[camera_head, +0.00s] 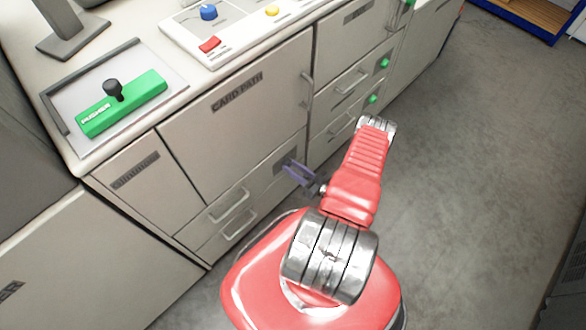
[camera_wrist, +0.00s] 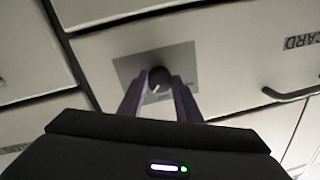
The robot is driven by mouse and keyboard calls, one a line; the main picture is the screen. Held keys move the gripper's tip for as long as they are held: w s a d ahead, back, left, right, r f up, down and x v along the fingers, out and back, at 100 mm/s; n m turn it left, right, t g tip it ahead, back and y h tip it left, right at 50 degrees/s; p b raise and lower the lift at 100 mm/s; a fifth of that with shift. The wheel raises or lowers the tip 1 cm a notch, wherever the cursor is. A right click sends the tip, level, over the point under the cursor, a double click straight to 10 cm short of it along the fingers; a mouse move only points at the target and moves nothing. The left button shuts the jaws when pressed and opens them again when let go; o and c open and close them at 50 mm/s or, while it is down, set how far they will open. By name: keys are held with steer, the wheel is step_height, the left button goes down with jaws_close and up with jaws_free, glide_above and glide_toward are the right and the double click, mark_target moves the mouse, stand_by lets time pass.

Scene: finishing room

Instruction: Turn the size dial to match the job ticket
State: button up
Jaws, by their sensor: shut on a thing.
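The size dial (camera_wrist: 157,76) is a small black round knob with a white pointer mark, on a grey plate (camera_wrist: 125,68) set in a pale drawer front. My gripper (camera_wrist: 158,84) has its two purple fingers on either side of the knob and is shut on it. In the head view my gripper (camera_head: 289,166) reaches the cabinet front at the grey plate, and the knob itself is hidden there. The scale markings around the dial are too small to read. I cannot make out a job ticket in either view.
Above is a counter with a green pusher block (camera_head: 124,104) in a tray and a panel (camera_head: 232,52) with a blue knob, red button and yellow button. Drawer handles (camera_head: 230,198) stick out near my gripper. Grey floor (camera_head: 470,170) at right is clear.

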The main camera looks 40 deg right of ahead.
steer(key=n, duration=0.4)
steer(key=shift+n, duration=0.3)
steer(key=n, duration=0.4)
steer(key=shift+r+g+h, duration=0.1)
steer(key=shift+g+h, duration=0.2)
steer(key=shift+h, duration=0.1)
steer(key=o, duration=1)
steer(key=shift+o, duration=0.2)
steer(key=shift+s+d, duration=0.1)
steer(key=shift+s, duration=0.05)
steer(key=s+d, duration=0.1)
steer(key=s, duration=1.2)
steer(key=shift+s+r, duration=0.25)
steer(key=shift+r, duration=0.2)
